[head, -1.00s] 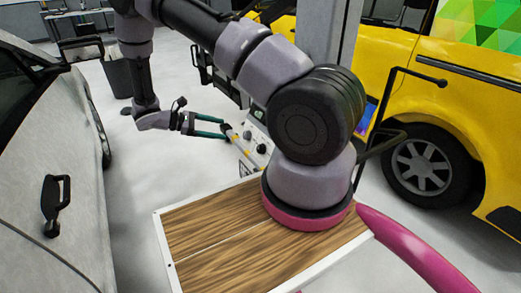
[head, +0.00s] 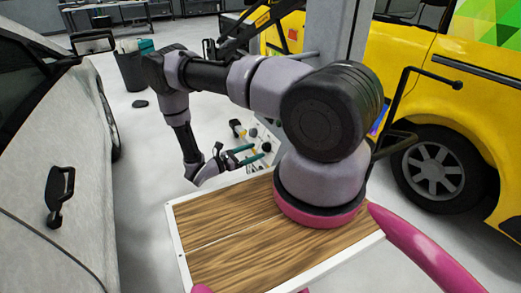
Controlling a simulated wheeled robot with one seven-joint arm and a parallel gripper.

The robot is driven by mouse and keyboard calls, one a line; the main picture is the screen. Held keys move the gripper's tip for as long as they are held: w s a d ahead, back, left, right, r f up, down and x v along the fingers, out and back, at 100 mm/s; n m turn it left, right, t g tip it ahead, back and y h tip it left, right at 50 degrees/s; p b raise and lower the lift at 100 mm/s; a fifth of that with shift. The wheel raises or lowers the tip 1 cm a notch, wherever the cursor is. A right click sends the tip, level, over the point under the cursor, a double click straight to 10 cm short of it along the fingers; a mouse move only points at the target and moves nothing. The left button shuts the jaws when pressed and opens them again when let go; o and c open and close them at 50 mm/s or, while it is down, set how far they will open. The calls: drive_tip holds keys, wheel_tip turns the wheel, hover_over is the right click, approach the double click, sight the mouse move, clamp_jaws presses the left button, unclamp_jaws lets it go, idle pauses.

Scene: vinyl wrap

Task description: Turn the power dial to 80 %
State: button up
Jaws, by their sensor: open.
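A light control panel (head: 275,137) with dark round knobs stands beyond my arm, partly hidden behind it. One dark knob (head: 266,147) shows just right of the fingertips. I cannot tell which knob is the power dial, nor read any markings or setting. My gripper (head: 257,152) has two teal fingers spread apart, pointing right toward the panel. It is open with nothing seen between the fingers. The fingertips are close to the panel's lower knobs in the picture; whether they touch is too small to tell.
A grey car (head: 70,190) stands on the left and a yellow vehicle (head: 440,120) on the right. A grey post (head: 335,35) rises behind the arm. A dark bin (head: 131,70) stands farther back. The floor between the car and my arm is mostly clear.

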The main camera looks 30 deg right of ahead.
sight(263, 147)
drive_tip(key=shift+w+d, duration=0.15)
drive_tip(key=shift+d, duration=1.55)
clamp_jaws()
drive_tip(key=shift+m, duration=0.3)
drive_tip(key=m+g, duration=0.1)
drive_tip(key=m, duration=0.1)
drive_tip(key=m+g, duration=0.1)
drive_tip(key=m, duration=0.1)
drive_tip(key=m+g, duration=0.1)
drive_tip(key=m, duration=0.2)
drive_tip(key=shift+w, duration=0.3)
drive_tip(key=m+g+y, duration=0.1)
drive_tip(key=m, duration=0.2)
drive_tip(key=m+g+y, duration=0.1)
drive_tip(key=m, duration=0.3)
drive_tip(key=shift+w+r+g, duration=0.1)
drive_tip(key=shift+g, duration=0.3)
unclamp_jaws()
